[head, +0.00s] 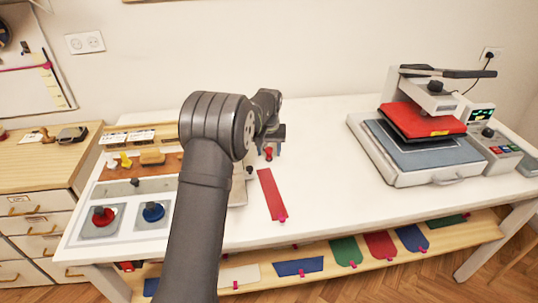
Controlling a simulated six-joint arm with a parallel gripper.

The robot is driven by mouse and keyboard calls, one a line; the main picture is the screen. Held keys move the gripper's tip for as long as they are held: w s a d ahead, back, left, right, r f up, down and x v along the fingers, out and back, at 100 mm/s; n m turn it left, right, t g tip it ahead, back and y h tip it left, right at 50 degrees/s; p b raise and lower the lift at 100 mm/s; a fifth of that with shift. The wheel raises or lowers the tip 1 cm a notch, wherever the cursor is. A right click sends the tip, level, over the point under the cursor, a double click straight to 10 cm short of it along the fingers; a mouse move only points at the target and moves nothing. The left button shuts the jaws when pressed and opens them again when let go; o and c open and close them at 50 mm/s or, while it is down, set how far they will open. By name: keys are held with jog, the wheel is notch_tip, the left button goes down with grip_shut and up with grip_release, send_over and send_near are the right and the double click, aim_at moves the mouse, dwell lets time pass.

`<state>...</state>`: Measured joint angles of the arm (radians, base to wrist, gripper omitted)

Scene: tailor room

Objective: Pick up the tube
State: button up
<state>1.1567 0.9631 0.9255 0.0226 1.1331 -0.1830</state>
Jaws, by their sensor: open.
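A long red strip (271,195), likely the tube, lies flat on the white table. It has a small pink piece at its near end. My gripper (272,147) is beyond the strip's far end, over the table, pointing down and open. A small red thing (268,154) shows at the gripper's fingers; I cannot tell whether it touches them. My arm hides part of the table to the left of the strip.
A heat press (420,150) with a red top stands at the right. A panel with a red knob (103,217) and a blue knob (153,212) is at the left. Several coloured pieces lie on the shelf (320,276) below. The table between strip and press is clear.

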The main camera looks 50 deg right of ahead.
jog(key=shift+c, duration=0.4)
jog(key=c, duration=1)
jog(key=shift+r, duration=0.1)
